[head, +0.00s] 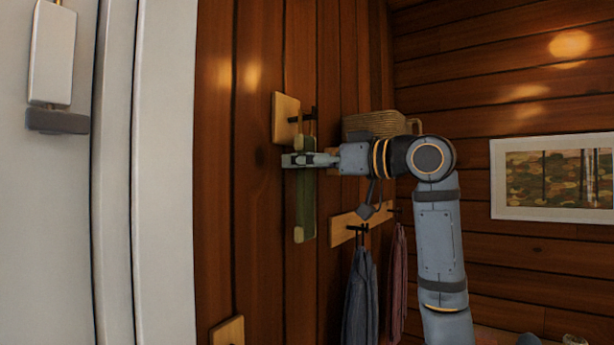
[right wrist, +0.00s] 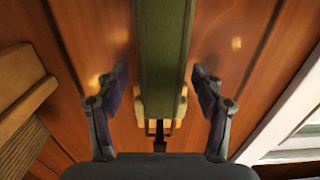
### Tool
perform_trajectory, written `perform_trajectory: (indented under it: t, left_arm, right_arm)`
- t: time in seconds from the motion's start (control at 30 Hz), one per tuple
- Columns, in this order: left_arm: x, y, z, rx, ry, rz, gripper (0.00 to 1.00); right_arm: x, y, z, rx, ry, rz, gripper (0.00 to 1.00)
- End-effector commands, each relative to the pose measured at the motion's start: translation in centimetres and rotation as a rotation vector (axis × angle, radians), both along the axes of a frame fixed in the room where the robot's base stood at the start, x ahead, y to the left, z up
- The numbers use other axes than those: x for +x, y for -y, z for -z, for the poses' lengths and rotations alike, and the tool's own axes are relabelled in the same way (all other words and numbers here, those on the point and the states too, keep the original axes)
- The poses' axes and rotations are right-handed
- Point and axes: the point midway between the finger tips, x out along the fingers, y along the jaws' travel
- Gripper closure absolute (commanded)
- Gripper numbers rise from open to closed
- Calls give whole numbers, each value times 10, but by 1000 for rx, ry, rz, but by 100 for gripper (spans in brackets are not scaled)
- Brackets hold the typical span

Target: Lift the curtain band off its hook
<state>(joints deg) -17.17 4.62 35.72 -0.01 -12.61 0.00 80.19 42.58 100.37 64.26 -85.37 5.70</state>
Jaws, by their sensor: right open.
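The curtain band (head: 306,205) is a green strip with pale ends. It hangs upright from a dark hook (head: 304,117) on a square wooden plate (head: 286,118) on the wall. My right gripper (head: 288,160) is at the upper part of the band, level and below the hook. In the right wrist view the open fingers (right wrist: 160,73) stand on either side of the band (right wrist: 163,45), with a gap on each side. The dark hook (right wrist: 159,130) shows there near the palm. My left gripper is not in view.
A woven basket (head: 374,124) stands behind my right wrist. Below it, a wooden hook rail (head: 345,226) holds a grey cloth (head: 360,300) and a reddish cloth (head: 397,280). A framed picture (head: 552,177) hangs at right. White panels (head: 165,200) fill the left.

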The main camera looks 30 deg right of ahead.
Motion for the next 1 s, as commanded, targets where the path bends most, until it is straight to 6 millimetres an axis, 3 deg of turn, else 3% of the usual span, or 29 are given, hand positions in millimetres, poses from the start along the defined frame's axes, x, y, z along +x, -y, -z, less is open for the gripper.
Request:
perform_trajectory:
  t: [0.17, 0.63, 1.0]
  left_arm:
    - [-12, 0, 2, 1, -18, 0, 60]
    - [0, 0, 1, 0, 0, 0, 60]
    - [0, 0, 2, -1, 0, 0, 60]
  right_arm:
    - [0, 0, 1, -1, 0, 0, 32]
    - [0, 0, 1, -1, 0, 0, 93]
    - [0, 0, -8, 1, 3, 0, 93]
